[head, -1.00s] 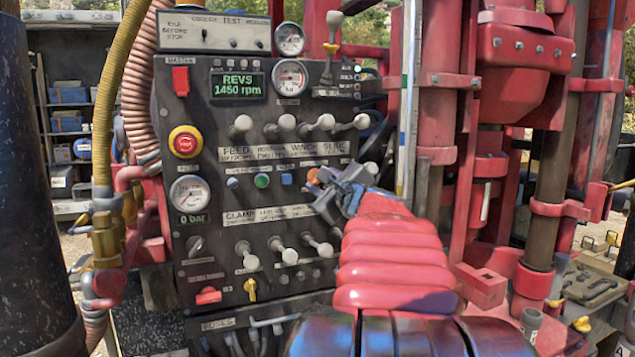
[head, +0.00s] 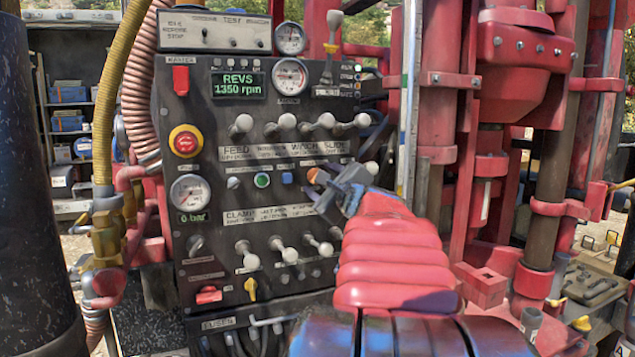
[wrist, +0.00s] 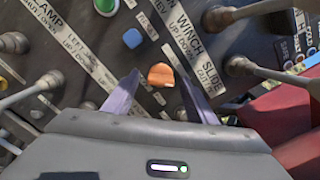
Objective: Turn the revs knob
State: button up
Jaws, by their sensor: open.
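An orange knob (head: 313,175) sits on the dark control panel, just left of my gripper in the head view. It also shows in the wrist view (wrist: 160,75), between the tips of my two fingers. My gripper (head: 320,187) is open, with a finger on either side of the knob in the wrist view (wrist: 157,90). I cannot tell whether either finger touches it. The knob's own label is not legible. The green display (head: 238,85) at the panel's top reads REVS 1350 rpm.
A row of levers (head: 287,121) stands above the knob and another row (head: 290,255) below it. A green button (head: 262,180) and a blue button (head: 287,178) are to its left. A red stop button (head: 186,141) is further left. Red rig columns (head: 437,130) stand at the right.

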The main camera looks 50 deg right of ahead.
jog(key=v, duration=1.4)
jog(key=shift+w+f, duration=0.15)
